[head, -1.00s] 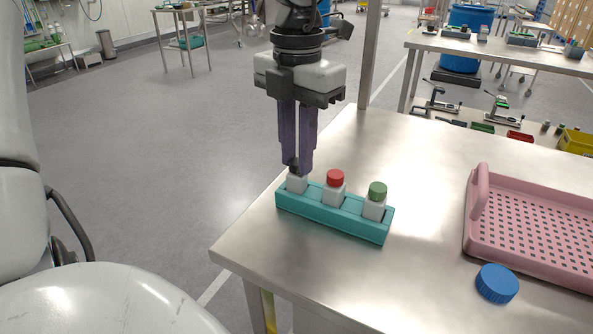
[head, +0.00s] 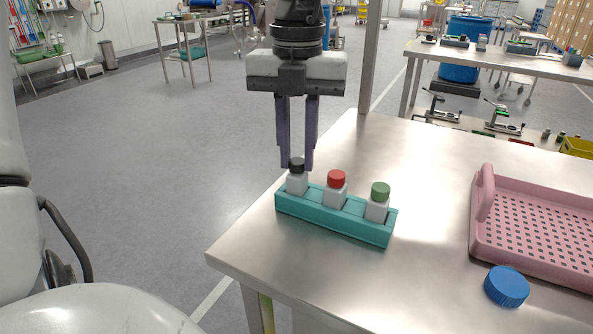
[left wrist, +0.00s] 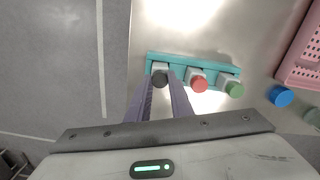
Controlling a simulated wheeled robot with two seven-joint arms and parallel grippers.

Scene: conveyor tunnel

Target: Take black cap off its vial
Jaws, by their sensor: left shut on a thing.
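The black cap (head: 297,164) sits on top of its white vial (head: 297,184), in the left slot of a teal rack (head: 334,222). My left gripper (head: 297,166) points straight down, with one purple finger on each side of the cap, and is shut on it. In the left wrist view the black cap (left wrist: 160,79) shows between the fingertips. The vial stands upright in the rack. My right gripper is in neither view.
A red-capped vial (head: 336,188) and a green-capped vial (head: 378,202) stand in the same rack. A pink perforated tray (head: 484,235) and a loose blue cap (head: 506,286) lie to the right on the steel table (head: 420,165). The table's left edge is close to the rack.

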